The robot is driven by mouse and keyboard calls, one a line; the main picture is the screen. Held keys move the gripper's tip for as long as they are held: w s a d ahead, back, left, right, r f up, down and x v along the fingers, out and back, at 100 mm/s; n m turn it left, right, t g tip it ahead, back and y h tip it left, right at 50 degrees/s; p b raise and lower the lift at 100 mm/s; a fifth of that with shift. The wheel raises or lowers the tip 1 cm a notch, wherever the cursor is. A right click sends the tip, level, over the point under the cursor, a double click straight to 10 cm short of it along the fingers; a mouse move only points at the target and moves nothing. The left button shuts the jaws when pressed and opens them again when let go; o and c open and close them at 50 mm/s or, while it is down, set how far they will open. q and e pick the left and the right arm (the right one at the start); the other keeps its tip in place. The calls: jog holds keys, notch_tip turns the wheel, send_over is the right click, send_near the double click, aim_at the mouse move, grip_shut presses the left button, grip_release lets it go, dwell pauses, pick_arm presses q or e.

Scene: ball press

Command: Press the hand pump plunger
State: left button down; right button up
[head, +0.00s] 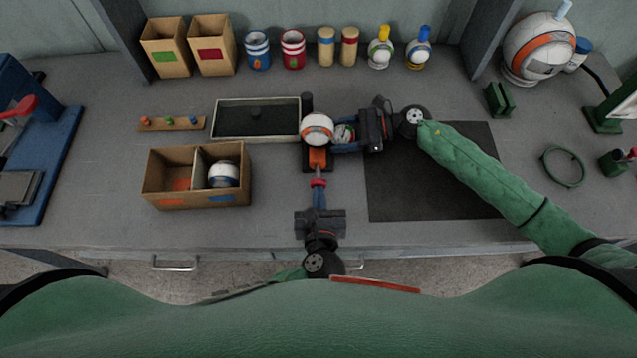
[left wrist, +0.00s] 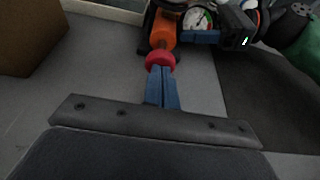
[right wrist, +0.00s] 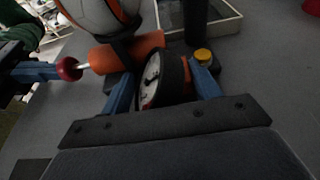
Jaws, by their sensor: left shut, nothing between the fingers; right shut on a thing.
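The hand pump has an orange barrel (head: 317,157) with a red plunger knob (head: 318,183) at its near end. A short pale rod (right wrist: 84,66) shows between knob and barrel in the right wrist view. A white ball with an orange band (head: 317,127) is at the barrel's far end. My left gripper (head: 319,192) is shut and empty, its fingertips at the knob's near side, appearing to touch it, also in the left wrist view (left wrist: 161,75). My right gripper (head: 343,135) is shut on the pump's round gauge (right wrist: 151,80); a yellow cap (right wrist: 203,56) shows beside its right finger.
A two-compartment cardboard box (head: 165,190) with a blue-and-white ball (head: 223,174) stands left of the pump. A shallow black-lined tray (head: 222,104) lies behind it. A dark mat (head: 400,195) lies under my right arm. Cans and bottles line the back.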

pick_arm(q)
jog(key=v, duration=1)
jog(key=shift+s, duration=0.2)
dwell(0.7)
pick_arm(e)
jog(key=o, duration=1.2)
jog(key=shift+c, duration=0.2)
jog(key=shift+d, duration=0.1)
